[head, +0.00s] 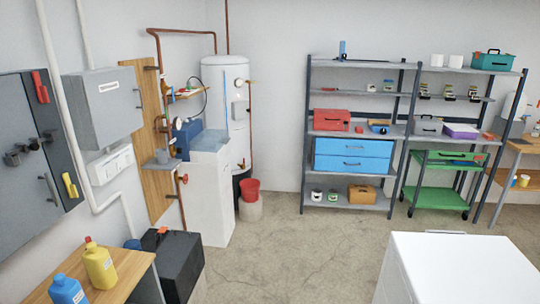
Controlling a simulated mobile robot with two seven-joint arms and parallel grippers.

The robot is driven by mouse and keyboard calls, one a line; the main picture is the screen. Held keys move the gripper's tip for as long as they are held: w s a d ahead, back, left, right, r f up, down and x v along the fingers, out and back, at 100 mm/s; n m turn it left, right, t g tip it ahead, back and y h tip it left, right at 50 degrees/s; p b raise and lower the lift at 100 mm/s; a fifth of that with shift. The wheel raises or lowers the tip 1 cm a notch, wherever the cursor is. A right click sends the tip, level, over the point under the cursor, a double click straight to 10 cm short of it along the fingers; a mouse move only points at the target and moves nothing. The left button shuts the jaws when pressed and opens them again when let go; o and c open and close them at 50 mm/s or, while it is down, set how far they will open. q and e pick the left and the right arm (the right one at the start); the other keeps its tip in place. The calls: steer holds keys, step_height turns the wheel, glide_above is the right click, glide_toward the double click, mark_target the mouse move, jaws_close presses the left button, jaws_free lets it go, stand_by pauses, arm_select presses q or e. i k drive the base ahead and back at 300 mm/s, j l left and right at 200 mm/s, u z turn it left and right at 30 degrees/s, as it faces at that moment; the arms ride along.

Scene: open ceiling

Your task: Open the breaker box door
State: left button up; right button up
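A light grey wall box (103,112) with a small label hangs on the left wall, its door shut. The label is too small to read. Closer, at the left edge, is a bigger grey cabinet (30,190) with a dark side edge, a bar handle (49,190), dark knobs, a red piece and a yellow piece on its front. It looks shut and is cut off by the picture edge. I cannot tell for certain which one is the breaker box. Neither gripper is in view.
Below stand a wooden table (115,275) with bottles, a black box (170,262) and a white cabinet (205,195). A water heater (232,110), metal shelves (355,133) and a green cart (437,197) line the back. A white unit (455,270) is at front right. Middle floor is clear.

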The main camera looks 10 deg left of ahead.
mark_target(112, 96)
steer(key=i+u, duration=0.2)
steer(key=i, duration=0.3)
steer(key=i+u, duration=0.2)
steer(key=i, duration=0.3)
steer(key=i+l+u, duration=0.25)
steer(key=i, duration=0.25)
